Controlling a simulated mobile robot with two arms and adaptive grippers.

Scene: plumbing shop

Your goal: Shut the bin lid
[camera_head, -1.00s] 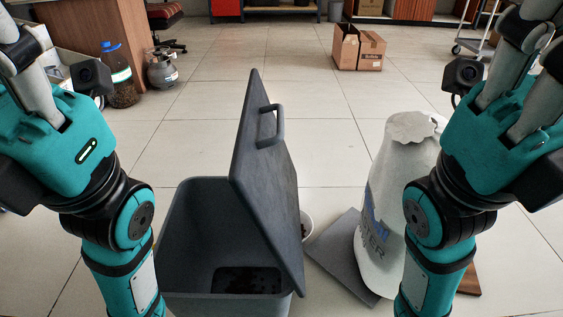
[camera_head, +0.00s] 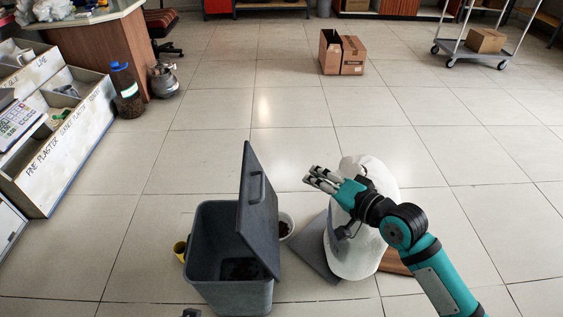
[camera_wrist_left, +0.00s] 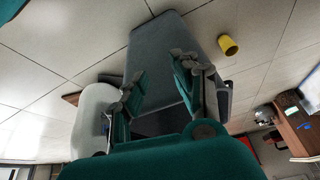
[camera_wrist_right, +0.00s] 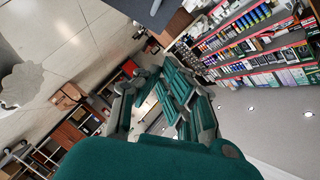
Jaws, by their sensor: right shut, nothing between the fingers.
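The grey bin (camera_head: 228,291) stands on the floor in the head view. Its lid (camera_head: 259,219) is hinged up along the right side and tilts steeply, with a handle (camera_head: 257,187) on its outer face. The bin is open and dark bits lie inside. My right gripper (camera_head: 311,178) is shut and empty, right of the lid and apart from it, in front of the white sack. In the left wrist view my left gripper (camera_wrist_left: 160,72) has its fingers apart with nothing held, and the grey bin (camera_wrist_left: 165,45) shows beyond them. The left arm is mostly out of the head view.
A white sack (camera_head: 352,247) stands right of the bin on a grey slab (camera_head: 316,255). A white bucket (camera_head: 287,222) is behind the lid. A yellow cup (camera_head: 180,251) is left of the bin. A cardboard box (camera_head: 341,53) sits far off. Much floor is clear.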

